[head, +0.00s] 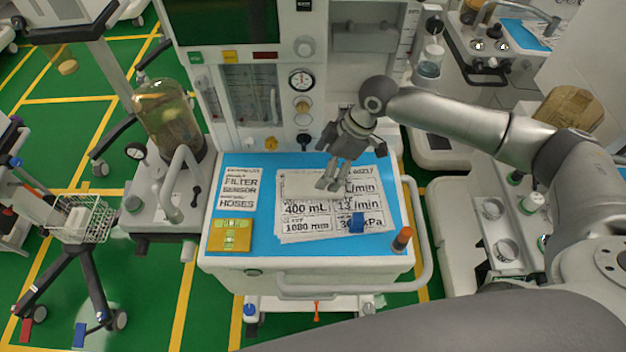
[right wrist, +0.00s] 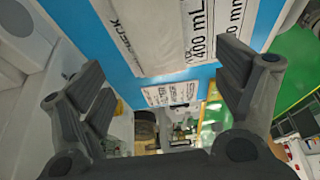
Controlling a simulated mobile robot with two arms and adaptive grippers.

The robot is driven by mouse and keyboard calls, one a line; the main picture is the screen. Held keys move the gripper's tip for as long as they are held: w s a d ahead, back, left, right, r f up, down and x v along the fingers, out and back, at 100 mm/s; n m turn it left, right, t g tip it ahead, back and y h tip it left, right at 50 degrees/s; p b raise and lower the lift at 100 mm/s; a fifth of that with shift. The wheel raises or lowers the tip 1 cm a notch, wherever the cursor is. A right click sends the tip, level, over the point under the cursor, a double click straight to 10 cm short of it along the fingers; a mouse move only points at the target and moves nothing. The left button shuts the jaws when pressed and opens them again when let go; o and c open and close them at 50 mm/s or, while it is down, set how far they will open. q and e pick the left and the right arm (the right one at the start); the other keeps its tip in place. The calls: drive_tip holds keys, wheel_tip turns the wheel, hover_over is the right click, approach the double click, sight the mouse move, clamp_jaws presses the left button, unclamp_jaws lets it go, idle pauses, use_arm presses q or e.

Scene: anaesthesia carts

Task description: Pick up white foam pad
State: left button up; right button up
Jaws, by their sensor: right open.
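I cannot make out for sure which thing is the white foam pad. A white block (head: 77,218) sits in a wire basket at the far left, but its material cannot be told. My right gripper (head: 330,184) is over the cart's blue top, above the white printed sheets (head: 300,228). In the right wrist view its two fingers (right wrist: 160,68) are spread wide, with nothing between them. The printed sheets (right wrist: 165,35) show beyond the fingers there. My left gripper is not in view.
The machine's panel (head: 250,95) rises behind. A white rail (head: 350,291) runs along the front.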

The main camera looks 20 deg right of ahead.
sight(314, 183)
drive_tip(key=shift+a+f, duration=0.25)
drive_tip(key=shift+f, duration=0.3)
drive_tip(key=shift+w+a+f, duration=0.1)
drive_tip(key=shift+a+f, duration=0.05)
drive_tip(key=shift+f, duration=0.15)
drive_tip(key=x, duration=0.1)
drive_tip(key=p+x, duration=0.1)
drive_tip(key=x, duration=0.1)
drive_tip(key=p+x, duration=0.1)
drive_tip(key=shift+w+f, duration=0.1)
drive_tip(key=shift+f, duration=0.2)
drive_tip(key=shift+w+f, duration=0.1)
drive_tip(key=shift+f, duration=0.4)
drive_tip(key=c, duration=0.3)
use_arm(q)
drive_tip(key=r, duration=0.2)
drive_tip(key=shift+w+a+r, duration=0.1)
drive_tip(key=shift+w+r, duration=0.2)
use_arm(e)
drive_tip(key=c, duration=0.6)
